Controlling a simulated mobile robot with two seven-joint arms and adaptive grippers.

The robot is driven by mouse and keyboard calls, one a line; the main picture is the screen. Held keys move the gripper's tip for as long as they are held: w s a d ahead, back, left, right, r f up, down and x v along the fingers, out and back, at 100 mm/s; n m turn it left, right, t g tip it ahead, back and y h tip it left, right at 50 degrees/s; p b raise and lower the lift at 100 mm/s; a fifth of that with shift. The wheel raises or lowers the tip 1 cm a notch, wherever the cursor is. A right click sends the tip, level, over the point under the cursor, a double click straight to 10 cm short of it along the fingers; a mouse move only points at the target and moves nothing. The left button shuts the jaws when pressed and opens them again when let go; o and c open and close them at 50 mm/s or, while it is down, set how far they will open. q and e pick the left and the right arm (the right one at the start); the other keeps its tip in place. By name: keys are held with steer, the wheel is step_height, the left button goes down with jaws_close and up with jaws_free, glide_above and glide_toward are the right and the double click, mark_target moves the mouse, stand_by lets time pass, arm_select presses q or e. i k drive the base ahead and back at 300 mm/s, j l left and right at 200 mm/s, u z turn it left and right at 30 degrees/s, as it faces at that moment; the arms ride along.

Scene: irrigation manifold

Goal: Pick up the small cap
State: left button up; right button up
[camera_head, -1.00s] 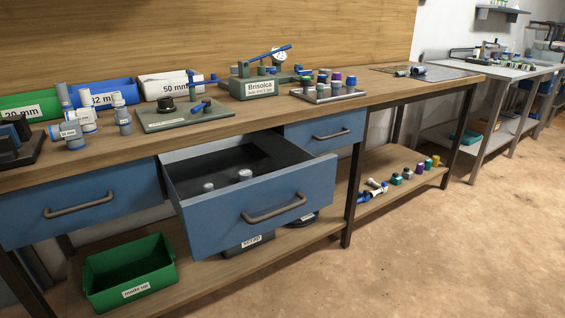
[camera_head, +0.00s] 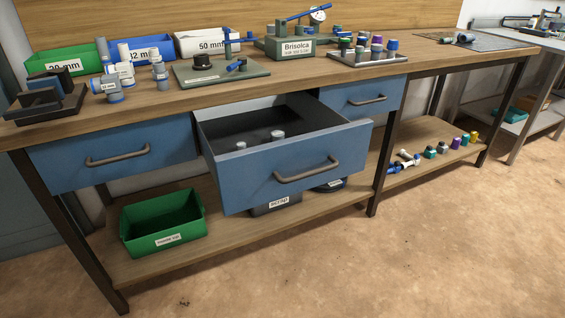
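The middle blue drawer (camera_head: 293,165) stands open under the bench. Two small grey, round-topped pieces show inside it, one near its left side (camera_head: 241,146) and a slightly larger one (camera_head: 277,136) near its middle. Either may be the small cap, but I cannot tell which at this size. Their lower parts are hidden by the drawer front. Several capped fittings also stand on a tray (camera_head: 370,58) on the bench. Neither of my grippers is in view.
The wooden bench top (camera_head: 150,95) holds labelled bins, grey fittings, a green plate (camera_head: 221,73) and a device marked Brisolca (camera_head: 297,48). On the lower shelf are a green bin (camera_head: 163,223) and several coloured fittings (camera_head: 430,152). The floor in front is clear.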

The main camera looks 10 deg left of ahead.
mark_target(241, 145)
steer(key=i+l+u, duration=0.15)
steer(key=u, duration=0.6)
steer(key=i+l+u, duration=0.15)
steer(key=l, duration=0.2)
steer(key=i+l+u, duration=0.15)
steer(key=l, duration=0.2)
steer(key=i+l+u, duration=0.15)
steer(key=l, duration=0.25)
